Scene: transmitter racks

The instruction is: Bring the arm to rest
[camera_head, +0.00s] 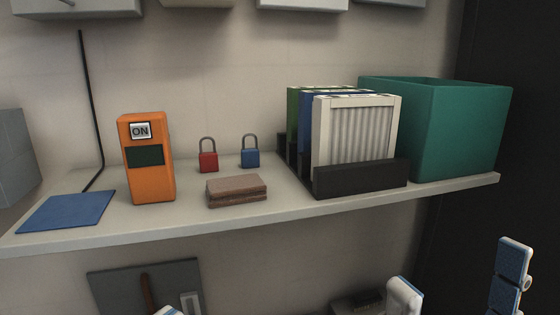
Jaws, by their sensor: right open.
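My right gripper (460,265) is at the lower right, below and in front of the shelf. Two separate white and blue parts of it show, with a wide gap between them and nothing held there. It is open and stands apart from the shelf goods. A small white and blue piece of my left arm or gripper (168,311) just shows at the bottom edge on the left. Most of it is out of the picture, so its jaws cannot be judged.
The shelf (300,213) carries a blue mat (66,211), orange ON device (148,165), red padlock (208,160), blue padlock (250,157), brown block (236,190), filter panels in a black holder (360,178) and a green bin (455,130). A grey panel (110,285) lies below.

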